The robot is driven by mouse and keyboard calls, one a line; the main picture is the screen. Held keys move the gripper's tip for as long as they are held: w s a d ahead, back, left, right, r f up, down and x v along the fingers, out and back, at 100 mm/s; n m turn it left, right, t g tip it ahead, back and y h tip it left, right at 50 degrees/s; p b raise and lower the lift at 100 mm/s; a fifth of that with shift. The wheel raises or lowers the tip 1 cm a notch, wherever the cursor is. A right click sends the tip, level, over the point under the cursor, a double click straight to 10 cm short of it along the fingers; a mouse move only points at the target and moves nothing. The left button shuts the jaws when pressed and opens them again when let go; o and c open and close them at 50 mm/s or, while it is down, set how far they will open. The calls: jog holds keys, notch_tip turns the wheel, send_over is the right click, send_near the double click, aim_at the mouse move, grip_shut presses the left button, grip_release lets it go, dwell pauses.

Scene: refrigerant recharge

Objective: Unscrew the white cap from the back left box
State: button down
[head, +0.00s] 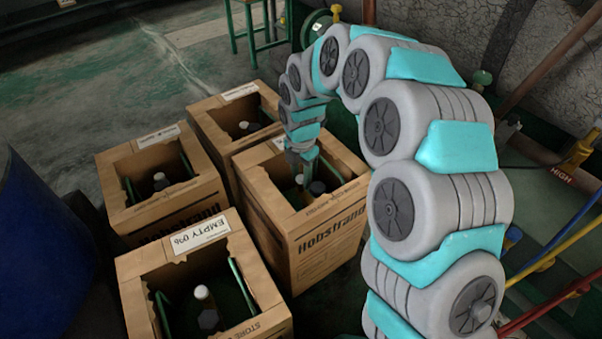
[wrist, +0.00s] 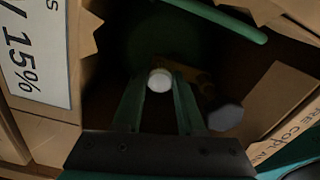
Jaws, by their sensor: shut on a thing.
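My gripper (head: 305,172) reaches down into the open top of the right-hand cardboard box (head: 325,240). In the wrist view my gripper (wrist: 158,88) has its two green fingers on either side of a round white cap (wrist: 159,80), shut on it. The white cap also shows small in the head view (head: 299,179). A dark hexagonal part (wrist: 225,116) sits right of the cap. Whether the cap is still on its neck cannot be told. The left box (head: 160,222) also holds a pale-capped item (head: 160,177), with no gripper at it.
A box marked "EMPTY 0%" (head: 200,236) stands in front, holding a white-capped bottle (head: 202,292). Another box (head: 222,140) stands at the back. A label reading "15%" (wrist: 36,48) is on a box wall. A blue drum (head: 40,240) is at left. Box walls surround my fingers closely.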

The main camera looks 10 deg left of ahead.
jog(key=shift+s+n+p, duration=0.1)
jog(key=shift+n+p, duration=0.4)
jog(key=shift+n, duration=0.2)
jog(key=shift+n+p, duration=0.3)
jog(key=shift+p, duration=0.05)
jog(key=shift+n+p, duration=1.15)
jog(key=shift+n, duration=0.35)
jog(key=shift+f, duration=0.1)
jog(key=shift+n+p, duration=0.4)
jog(key=shift+p, duration=0.1)
jog(key=shift+n+p, duration=1.1)
jog(key=shift+n, duration=0.3)
